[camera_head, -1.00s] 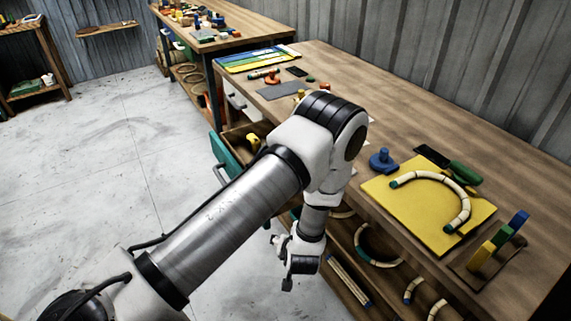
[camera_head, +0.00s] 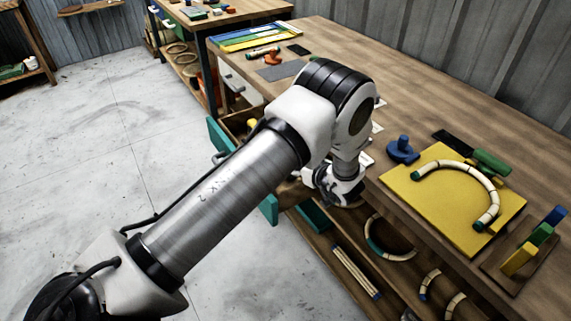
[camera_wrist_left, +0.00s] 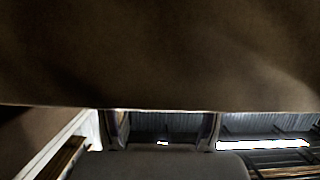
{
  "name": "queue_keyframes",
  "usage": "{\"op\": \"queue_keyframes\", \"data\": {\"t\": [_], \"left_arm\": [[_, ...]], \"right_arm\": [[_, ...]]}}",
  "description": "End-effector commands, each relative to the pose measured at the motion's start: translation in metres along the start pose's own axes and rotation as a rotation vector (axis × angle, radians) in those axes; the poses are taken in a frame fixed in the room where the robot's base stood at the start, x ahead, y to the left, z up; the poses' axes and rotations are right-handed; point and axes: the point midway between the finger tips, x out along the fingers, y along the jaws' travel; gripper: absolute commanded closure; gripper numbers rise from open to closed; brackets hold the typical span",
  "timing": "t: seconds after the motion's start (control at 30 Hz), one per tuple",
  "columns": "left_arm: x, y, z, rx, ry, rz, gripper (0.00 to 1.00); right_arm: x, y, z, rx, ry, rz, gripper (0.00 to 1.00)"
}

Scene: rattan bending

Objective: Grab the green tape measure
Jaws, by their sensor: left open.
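I cannot pick out a green tape measure for certain in either view. My left gripper (camera_head: 330,186) is by the workbench's front edge, above the lower shelf, and partly hidden by its own wrist. In the left wrist view the left gripper (camera_wrist_left: 163,130) shows its two fingers apart with nothing seen between them. A broad dark brown surface fills the upper part of that view, close to the camera. My right gripper is not in view.
The workbench (camera_head: 420,105) holds a yellow board (camera_head: 435,210) with a curved rattan piece (camera_head: 462,172), a green-handled tool (camera_head: 492,161) and a blue knob-like object (camera_head: 402,150). A teal-fronted drawer (camera_head: 221,141) stands open. A teal box (camera_head: 313,218) lies on the lower shelf. Floor at left is clear.

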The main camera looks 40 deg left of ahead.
Motion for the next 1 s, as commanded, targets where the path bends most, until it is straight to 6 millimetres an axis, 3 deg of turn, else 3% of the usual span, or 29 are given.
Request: {"op": "queue_keyframes", "data": {"t": [0.23, 0.47, 0.5, 0.67, 0.7, 1.0], "left_arm": [[0.042, -0.002, -0.006, -0.001, -0.002, -0.002, 0.33], [0.048, -0.001, -0.005, 0.001, 0.0, 0.001, 0.33], [0.048, -0.001, -0.005, 0.001, 0.0, 0.001, 0.37], [0.048, -0.001, -0.005, 0.001, -0.001, 0.001, 0.94], [0.048, -0.001, -0.005, 0.001, -0.001, 0.001, 1.0], [0.047, -0.001, -0.007, 0.001, 0.0, 0.001, 1.0]], "right_arm": [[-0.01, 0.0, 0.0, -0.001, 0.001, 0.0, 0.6], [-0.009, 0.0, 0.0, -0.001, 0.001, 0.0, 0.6], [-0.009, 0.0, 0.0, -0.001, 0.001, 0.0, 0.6], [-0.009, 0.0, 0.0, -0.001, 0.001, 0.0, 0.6], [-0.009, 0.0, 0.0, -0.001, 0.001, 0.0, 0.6], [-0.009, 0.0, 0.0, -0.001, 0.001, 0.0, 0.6]]}}
